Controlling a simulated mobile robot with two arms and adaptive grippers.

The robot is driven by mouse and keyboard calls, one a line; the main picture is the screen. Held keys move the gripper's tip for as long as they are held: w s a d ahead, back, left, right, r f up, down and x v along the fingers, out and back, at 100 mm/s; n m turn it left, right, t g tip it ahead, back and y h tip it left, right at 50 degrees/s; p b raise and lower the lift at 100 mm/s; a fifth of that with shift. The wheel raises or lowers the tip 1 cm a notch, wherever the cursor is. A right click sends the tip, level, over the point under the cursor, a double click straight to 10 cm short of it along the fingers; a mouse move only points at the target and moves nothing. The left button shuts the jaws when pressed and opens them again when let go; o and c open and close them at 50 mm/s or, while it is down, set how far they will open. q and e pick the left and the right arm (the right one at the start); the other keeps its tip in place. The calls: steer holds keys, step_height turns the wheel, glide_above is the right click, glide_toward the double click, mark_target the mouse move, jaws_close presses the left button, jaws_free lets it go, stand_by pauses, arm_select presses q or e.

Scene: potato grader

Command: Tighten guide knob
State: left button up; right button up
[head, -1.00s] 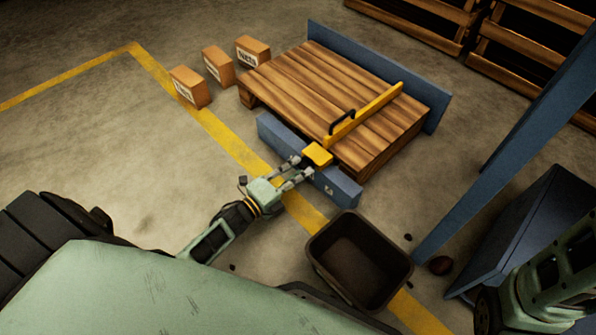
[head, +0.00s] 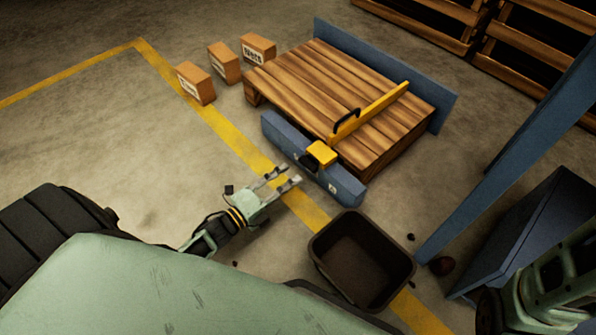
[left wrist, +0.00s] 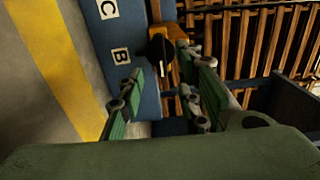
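The yellow guide (head: 370,112), a bar with a black handle (head: 346,121), lies across the slatted wooden deck (head: 290,85). Its yellow end block (head: 321,153) sits on the blue front rail (head: 285,140). In the left wrist view a black knob (left wrist: 160,48) shows on the near side of the yellow block (left wrist: 180,38). My left gripper (head: 284,180) is open and empty, short of the rail and apart from the block. In the left wrist view its spread fingers (left wrist: 165,85) point towards the knob. My right gripper is out of view; only part of that arm shows at lower right.
A dark open bin (head: 360,258) stands right of my left gripper. The blue rail bears letter labels, B (left wrist: 121,56) and C (left wrist: 108,9). Small cartons (head: 224,62) stand at the deck's left. A blue post (head: 500,175) rises at right. The floor left of the yellow line is clear.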

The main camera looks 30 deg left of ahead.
arm_select(q)
steer(key=v, duration=0.5)
steer(key=shift+s+a, duration=0.15)
steer(key=shift+s, duration=0.25)
